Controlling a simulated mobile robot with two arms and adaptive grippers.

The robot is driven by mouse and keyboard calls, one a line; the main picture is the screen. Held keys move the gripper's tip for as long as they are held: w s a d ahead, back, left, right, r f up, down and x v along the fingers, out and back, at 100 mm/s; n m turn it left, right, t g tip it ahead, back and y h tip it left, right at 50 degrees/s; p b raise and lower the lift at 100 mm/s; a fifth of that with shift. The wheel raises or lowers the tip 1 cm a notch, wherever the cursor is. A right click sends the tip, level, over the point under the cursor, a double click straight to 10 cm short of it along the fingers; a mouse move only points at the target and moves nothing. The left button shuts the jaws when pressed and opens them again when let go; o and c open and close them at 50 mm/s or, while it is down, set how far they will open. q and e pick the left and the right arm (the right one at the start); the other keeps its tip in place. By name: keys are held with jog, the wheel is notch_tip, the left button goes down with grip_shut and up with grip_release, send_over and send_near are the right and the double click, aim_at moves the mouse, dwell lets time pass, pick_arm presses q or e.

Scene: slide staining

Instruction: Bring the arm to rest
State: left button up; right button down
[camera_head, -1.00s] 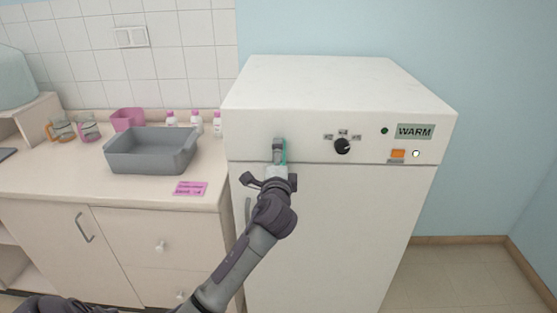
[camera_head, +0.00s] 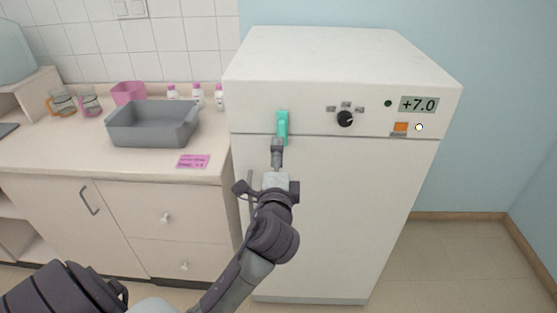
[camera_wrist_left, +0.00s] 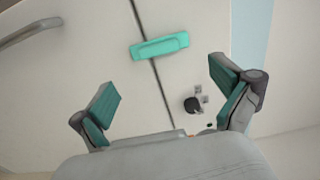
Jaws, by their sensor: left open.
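My left gripper (camera_head: 277,155) is in front of the white fridge (camera_head: 330,215), just below the teal latch (camera_head: 282,126). In the left wrist view the two teal-padded fingers stand wide apart, with nothing between them (camera_wrist_left: 164,80). The latch (camera_wrist_left: 160,46) lies beyond the fingertips, across the dark door seam, apart from the fingers. The fridge door looks closed. My right gripper is not in view.
The fridge has a black knob (camera_head: 345,119), an orange switch (camera_head: 400,127) and a display (camera_head: 418,104) reading +7.0. Left of it, a counter (camera_head: 60,155) holds a grey basin (camera_head: 150,130), bottles, jugs and a pink label (camera_head: 193,161). Floor to the right is clear.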

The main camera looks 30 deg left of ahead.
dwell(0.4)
pick_arm(q)
notch_tip(320, 180, down, 19)
jog(key=w+d+g+h, duration=0.2)
jog(key=w+d+h, duration=0.1)
jog(key=h, duration=0.1)
jog(key=s+d+f+g+h, duration=0.1)
jog(key=s+f+g, duration=0.15)
jog(key=f, duration=0.55)
jog(key=s+d+f+n+g+h, duration=0.1)
jog(key=s+f, duration=0.2)
jog(key=f, duration=0.5)
jog(key=s+d+f+g+h, duration=0.1)
jog(key=s+f, duration=0.2)
jog(key=f, duration=0.5)
jog(key=s+d+f+n+g+h, duration=0.2)
jog(key=s+f+n+g, duration=0.15)
jog(key=s+f, duration=1)
jog(key=s+f+n+g, duration=0.2)
jog(key=s+f, duration=0.3)
jog(key=s, duration=0.7)
jog(key=s+f+n+g, duration=0.2)
jog(key=s+f, duration=0.3)
jog(key=s, duration=0.7)
jog(key=shift+s+d+h, duration=0.3)
jog(key=shift+d, duration=0.05)
